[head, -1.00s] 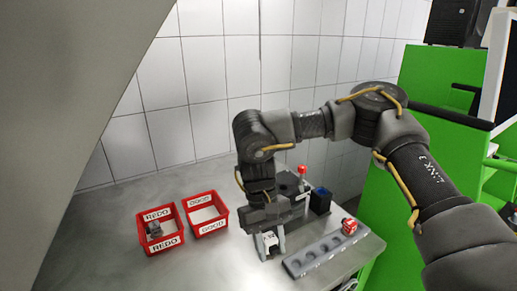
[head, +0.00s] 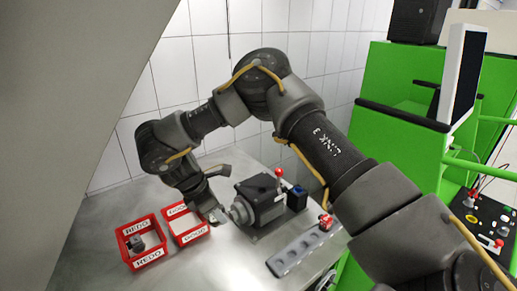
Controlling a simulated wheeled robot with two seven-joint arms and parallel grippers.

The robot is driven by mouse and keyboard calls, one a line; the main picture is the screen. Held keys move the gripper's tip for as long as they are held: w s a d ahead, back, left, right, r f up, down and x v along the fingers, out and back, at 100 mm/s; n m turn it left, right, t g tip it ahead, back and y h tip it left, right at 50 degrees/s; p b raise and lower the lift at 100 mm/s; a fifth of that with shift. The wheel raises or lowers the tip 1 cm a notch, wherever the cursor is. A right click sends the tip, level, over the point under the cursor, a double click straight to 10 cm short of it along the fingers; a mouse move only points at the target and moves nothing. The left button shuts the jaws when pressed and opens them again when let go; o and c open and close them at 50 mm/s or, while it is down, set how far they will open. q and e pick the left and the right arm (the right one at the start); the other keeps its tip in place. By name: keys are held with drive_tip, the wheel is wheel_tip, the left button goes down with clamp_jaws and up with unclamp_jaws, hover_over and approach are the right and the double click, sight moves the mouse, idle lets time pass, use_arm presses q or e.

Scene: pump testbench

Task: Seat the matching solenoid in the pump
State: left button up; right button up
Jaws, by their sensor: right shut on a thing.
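The pump (head: 262,207) is a dark block right of centre on the bench, with a light grey round end at its left. My right gripper (head: 216,212) is low at the left side of the pump, close to that end and next to the right bin. It is shut on a small grey part that looks like a solenoid, mostly hidden by the fingers and wrist. I cannot tell whether this part touches the pump. Another grey solenoid (head: 137,243) lies in the red REDO bin (head: 149,258). My left gripper is not in view.
The red GOOD bin (head: 195,235) stands beside the REDO bin and looks empty. A grey tray with round recesses (head: 290,256) lies in front of the pump, with a red part (head: 325,221) at its far end. A red-knobbed lever (head: 279,175) and a dark blue box (head: 297,198) are by the pump.

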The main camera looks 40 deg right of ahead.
drive_tip(key=w+d+r+n+t+p, duration=0.1)
drive_tip(key=w+d+n, duration=0.1)
drive_tip(key=d+n, duration=0.1)
drive_tip(key=w+d+r+n+t+y+p, duration=0.1)
drive_tip(key=d+n+p, duration=0.1)
drive_tip(key=d+n, duration=0.2)
drive_tip(key=w+d+r+n+t+y+p, duration=0.1)
drive_tip(key=w+d+n+t, duration=0.1)
drive_tip(key=d+n, duration=0.2)
drive_tip(key=shift+w+n, duration=0.35)
drive_tip(key=shift+n, duration=0.15)
drive_tip(key=shift+c, duration=1.1)
use_arm(q)
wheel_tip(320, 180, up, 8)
drive_tip(key=p, duration=0.3)
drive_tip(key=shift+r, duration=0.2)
use_arm(e)
drive_tip(key=w+d+r+n+t+y, duration=0.1)
drive_tip(key=d+r+n+y, duration=0.1)
drive_tip(key=d+n, duration=0.5)
drive_tip(key=d, duration=0.3)
drive_tip(key=shift+w+n+y, duration=0.2)
drive_tip(key=shift+n+y, duration=0.1)
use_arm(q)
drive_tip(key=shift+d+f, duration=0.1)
use_arm(e)
drive_tip(key=shift+d, duration=0.1)
